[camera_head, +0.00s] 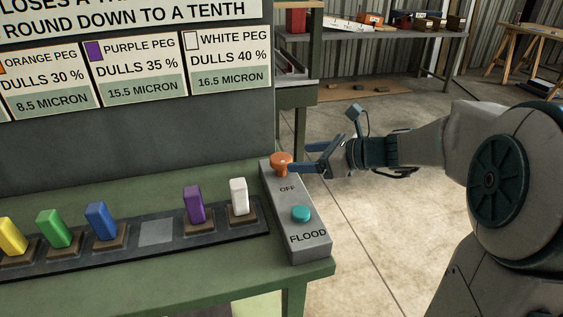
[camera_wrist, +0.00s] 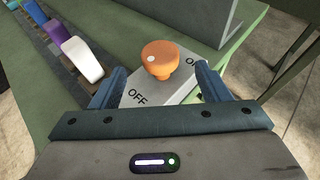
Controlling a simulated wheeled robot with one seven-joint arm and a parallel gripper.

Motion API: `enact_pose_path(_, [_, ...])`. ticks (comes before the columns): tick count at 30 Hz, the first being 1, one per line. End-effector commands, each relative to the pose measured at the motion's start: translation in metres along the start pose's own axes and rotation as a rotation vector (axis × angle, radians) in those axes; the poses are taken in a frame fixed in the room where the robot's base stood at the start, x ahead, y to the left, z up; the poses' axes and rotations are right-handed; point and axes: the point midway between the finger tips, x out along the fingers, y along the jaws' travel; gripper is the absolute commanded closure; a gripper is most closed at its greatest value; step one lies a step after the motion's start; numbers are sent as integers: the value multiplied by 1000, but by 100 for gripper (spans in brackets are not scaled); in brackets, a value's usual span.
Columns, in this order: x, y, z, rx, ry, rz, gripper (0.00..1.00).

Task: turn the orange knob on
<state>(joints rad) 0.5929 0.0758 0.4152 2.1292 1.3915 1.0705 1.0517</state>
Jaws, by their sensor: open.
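The orange knob (camera_head: 282,162) stands on the far end of a grey control box (camera_head: 297,222) at the right edge of the green bench. In the wrist view the knob (camera_wrist: 159,60) has a pale dot on its top left, towards the OFF side. OFF is printed at lower left of it and ON at upper right. My gripper (camera_head: 312,158) comes in from the right, beside the knob. In the wrist view its two blue fingers (camera_wrist: 158,88) are apart, one on each side just short of the knob. I cannot tell whether either touches it.
A teal button (camera_head: 302,213) marked FLOOD sits on the near part of the box. A dark rack (camera_head: 155,232) of coloured pegs lies to the left. An upright sign board (camera_head: 130,140) stands behind. Open floor lies right of the bench.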

Motion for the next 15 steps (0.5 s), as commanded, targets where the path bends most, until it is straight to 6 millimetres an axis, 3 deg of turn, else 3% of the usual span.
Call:
enact_pose_path(6, [46, 0, -2, 0, 0, 3, 30])
enact_pose_path(15, [75, 0, 0, -2, 0, 0, 30])
